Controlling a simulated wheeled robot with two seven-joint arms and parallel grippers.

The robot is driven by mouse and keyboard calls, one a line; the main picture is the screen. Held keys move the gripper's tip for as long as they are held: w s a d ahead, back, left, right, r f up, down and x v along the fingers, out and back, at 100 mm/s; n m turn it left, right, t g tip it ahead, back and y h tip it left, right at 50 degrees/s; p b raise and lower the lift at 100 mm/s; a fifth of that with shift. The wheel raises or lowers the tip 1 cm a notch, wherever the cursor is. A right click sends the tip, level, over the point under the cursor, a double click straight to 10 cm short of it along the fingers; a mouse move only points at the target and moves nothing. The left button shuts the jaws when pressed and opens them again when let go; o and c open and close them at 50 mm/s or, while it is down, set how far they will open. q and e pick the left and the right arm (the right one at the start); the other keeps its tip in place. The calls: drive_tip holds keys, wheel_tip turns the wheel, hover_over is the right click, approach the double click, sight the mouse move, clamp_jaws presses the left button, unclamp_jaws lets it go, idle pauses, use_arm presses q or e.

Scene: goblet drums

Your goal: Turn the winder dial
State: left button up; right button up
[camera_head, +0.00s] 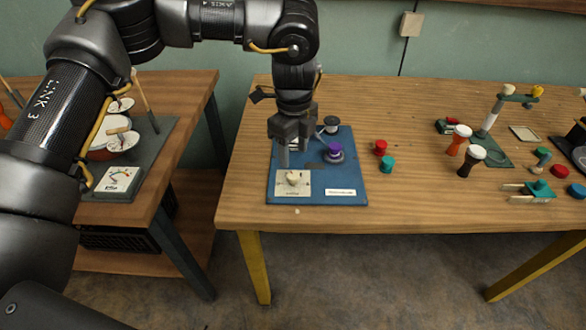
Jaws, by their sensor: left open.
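The winder stands on a blue board (345,187) at the left end of the wooden table. A pale knob, which looks like the winder dial (293,179), sits on a light square plate at the board's front left. A purple spool (335,150) and a dark spool (331,124) stand on the board to the right of my gripper. My left gripper (290,158) is open, points down over the board's left part and appears behind and above the dial, apart from it. Its fingers hide part of the board. My right gripper is out of view.
Red (380,147) and teal (388,163) spools stand right of the board. Two small goblet drums (472,160), a stand and several small parts fill the table's right side. The table's middle front is clear. A side table (190,105) at left carries a gauge (118,180) and pale discs.

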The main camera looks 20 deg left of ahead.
sight(293, 174)
use_arm(q)
wheel_tip(293, 174, down, 7)
drive_tip(key=shift+a, duration=0.1)
idle(0.3)
drive_tip(key=c, duration=1)
drive_tip(key=shift+o, duration=0.2)
